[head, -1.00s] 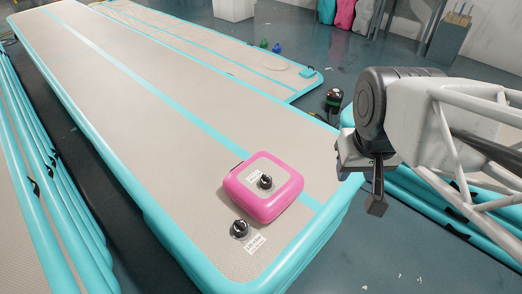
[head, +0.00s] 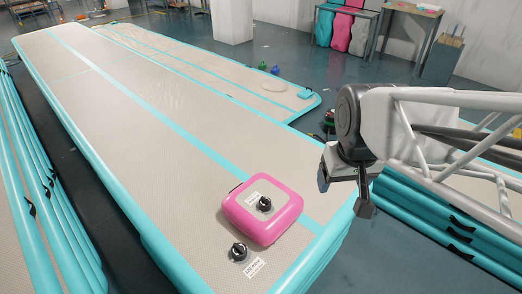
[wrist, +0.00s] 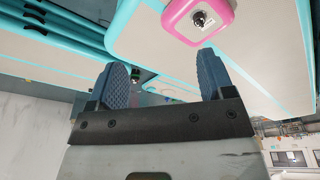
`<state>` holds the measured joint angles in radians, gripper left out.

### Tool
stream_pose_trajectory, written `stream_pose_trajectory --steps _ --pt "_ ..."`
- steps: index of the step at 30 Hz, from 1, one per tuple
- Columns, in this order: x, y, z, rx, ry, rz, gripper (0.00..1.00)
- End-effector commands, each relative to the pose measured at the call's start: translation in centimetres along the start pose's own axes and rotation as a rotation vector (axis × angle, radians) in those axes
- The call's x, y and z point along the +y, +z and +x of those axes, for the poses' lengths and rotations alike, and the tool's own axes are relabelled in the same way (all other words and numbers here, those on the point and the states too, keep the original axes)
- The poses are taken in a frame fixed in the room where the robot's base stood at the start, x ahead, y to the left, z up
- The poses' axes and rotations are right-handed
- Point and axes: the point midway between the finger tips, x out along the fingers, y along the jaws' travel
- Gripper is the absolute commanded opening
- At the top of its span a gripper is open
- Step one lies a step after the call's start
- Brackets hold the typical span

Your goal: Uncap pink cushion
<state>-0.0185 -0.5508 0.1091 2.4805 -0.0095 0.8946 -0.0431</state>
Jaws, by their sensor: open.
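The pink cushion (head: 262,222) lies on the near end of the long beige and turquoise inflatable track (head: 180,165). A black cap (head: 265,204) sits in the pale patch on the cushion's top. In the wrist view the cushion (wrist: 180,22) shows at the top with its cap (wrist: 201,18). My gripper (head: 345,195) hangs to the right of the cushion, past the track's right edge, apart from it. In the wrist view its two blue ridged fingers (wrist: 160,82) stand wide apart with nothing between them.
A second black cap (head: 239,251) sits on the track in front of the cushion, beside a white label (head: 256,267). Stacked turquoise inflatables (head: 455,225) stand at the right. A flatter track (head: 230,75) lies behind. The track left of the cushion is clear.

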Motion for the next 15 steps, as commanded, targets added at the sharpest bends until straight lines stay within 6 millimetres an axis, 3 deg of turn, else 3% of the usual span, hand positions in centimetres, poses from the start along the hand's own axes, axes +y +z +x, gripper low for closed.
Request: stream_pose_trajectory --steps 15 --pt "-2.6 -9.1 8.0 -0.064 -0.022 -0.214 0.75"
